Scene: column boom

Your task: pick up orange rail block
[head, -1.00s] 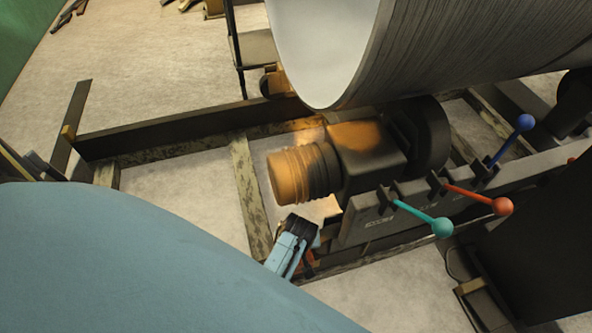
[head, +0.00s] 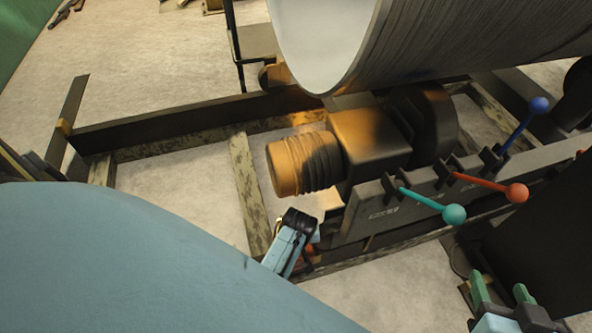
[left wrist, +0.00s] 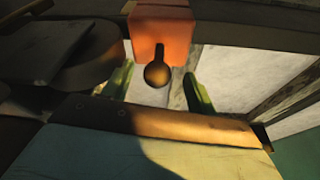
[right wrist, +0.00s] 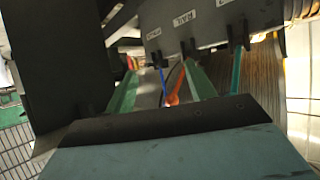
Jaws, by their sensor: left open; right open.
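The orange rail block (left wrist: 162,28) is at the top middle of the left wrist view, with a dark round knob (left wrist: 157,74) at its lower edge. My left gripper (left wrist: 157,88) is open, with green fingers on either side of the knob; I cannot tell whether they touch it. In the head view, a small orange patch (head: 306,256) shows beside my light-blue left wrist; the left fingers are hidden there. My right gripper (head: 500,287) is open and empty at the lower right, below the levers. Its green fingers also show in the right wrist view (right wrist: 160,80).
A rail carries a teal lever (head: 453,214), a red lever (head: 516,193) and a blue lever (head: 539,105). A ribbed orange-lit cylinder (head: 296,164) sits behind my left wrist, under a big pale drum (head: 430,45). A dark beam (head: 170,128) runs left; bare floor lies beyond.

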